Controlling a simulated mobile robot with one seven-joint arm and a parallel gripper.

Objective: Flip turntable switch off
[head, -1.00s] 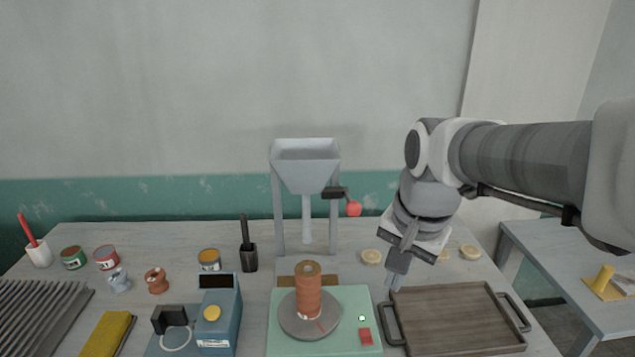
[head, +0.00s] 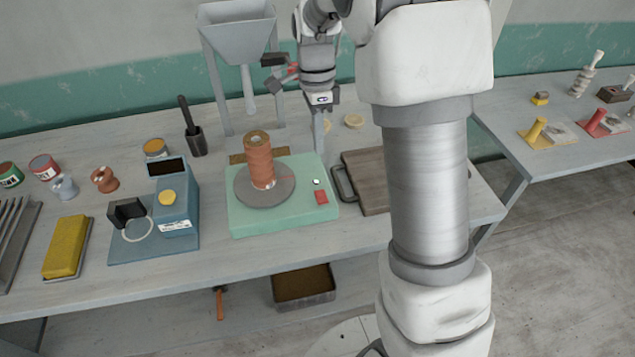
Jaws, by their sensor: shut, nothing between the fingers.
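The turntable has a pale green base (head: 260,218) on the table. A round grey wheel head (head: 244,193) on it carries an upright reddish-brown clay cylinder (head: 259,163). The red switch (head: 321,197) sits near the base's right front side, with a small whitish light (head: 316,181) just behind it. Its tilt is too small to tell. My gripper (head: 319,143) is shut and empty, pointing down near the base's back right corner, behind the switch and apart from it. Nothing covers the switch.
A wooden tray (head: 365,183) with dark handles lies right of the turntable, partly hidden by my arm. A grey hopper (head: 238,40) stands behind. A blue device (head: 178,205) and yellow block (head: 66,246) are at left. A bin (head: 303,287) is below.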

